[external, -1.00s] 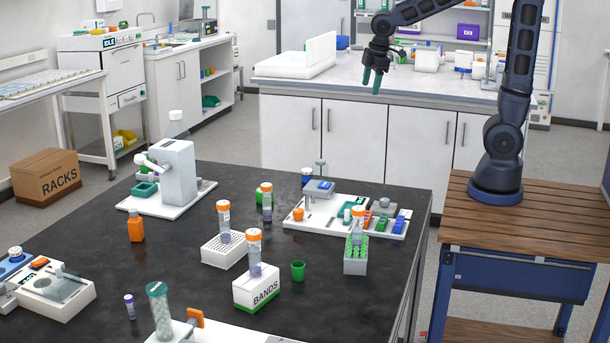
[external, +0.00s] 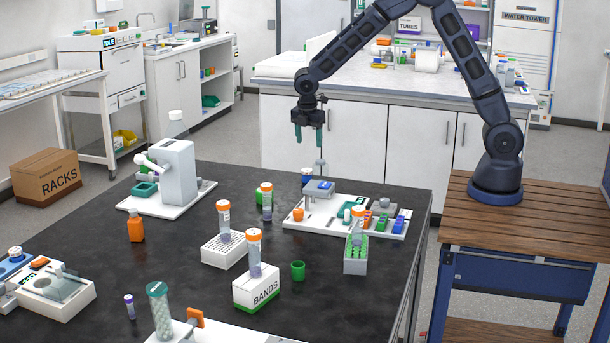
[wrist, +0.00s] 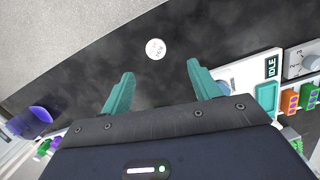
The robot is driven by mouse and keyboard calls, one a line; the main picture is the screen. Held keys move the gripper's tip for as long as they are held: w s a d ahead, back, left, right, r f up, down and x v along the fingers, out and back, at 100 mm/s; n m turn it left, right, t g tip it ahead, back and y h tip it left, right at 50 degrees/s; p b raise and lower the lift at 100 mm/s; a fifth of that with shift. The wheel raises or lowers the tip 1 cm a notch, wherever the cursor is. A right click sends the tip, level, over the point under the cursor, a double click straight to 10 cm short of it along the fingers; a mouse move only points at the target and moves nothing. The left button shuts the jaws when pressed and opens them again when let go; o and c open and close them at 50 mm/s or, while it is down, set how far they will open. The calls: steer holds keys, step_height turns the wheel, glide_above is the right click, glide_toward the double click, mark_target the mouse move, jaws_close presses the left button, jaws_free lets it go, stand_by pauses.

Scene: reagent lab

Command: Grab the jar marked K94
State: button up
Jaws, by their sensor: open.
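My gripper (external: 309,140) is open and empty, pointing down above the back edge of the dark table in the external view. Its two teal fingers show apart in the wrist view (wrist: 159,85). A small round white lid (wrist: 155,48) with tiny marking lies ahead of the fingertips in the wrist view, apart from them. It seems to belong to the small blue jar (external: 307,176) at the table's back. Several orange-capped tubes, one (external: 266,201) near that jar, stand on the table. I cannot read K94 on any of them.
A white board (external: 292,221) with a blue device and coloured blocks lies close in front of the blue jar. Bare tabletop surrounds the white lid.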

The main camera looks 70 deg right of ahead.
mark_target(307, 170)
steer(key=shift+n, duration=0.5)
steer(key=f, duration=0.4)
steer(key=d+f, duration=0.1)
steer(key=f, duration=0.4)
steer(key=w+f, duration=0.1)
steer(key=f, duration=0.4)
steer(key=shift+w+d, duration=0.1)
steer(key=shift+d, duration=0.1)
steer(key=c, duration=1.1)
steer(key=shift+o, duration=0.2)
steer(key=shift+r, duration=0.1)
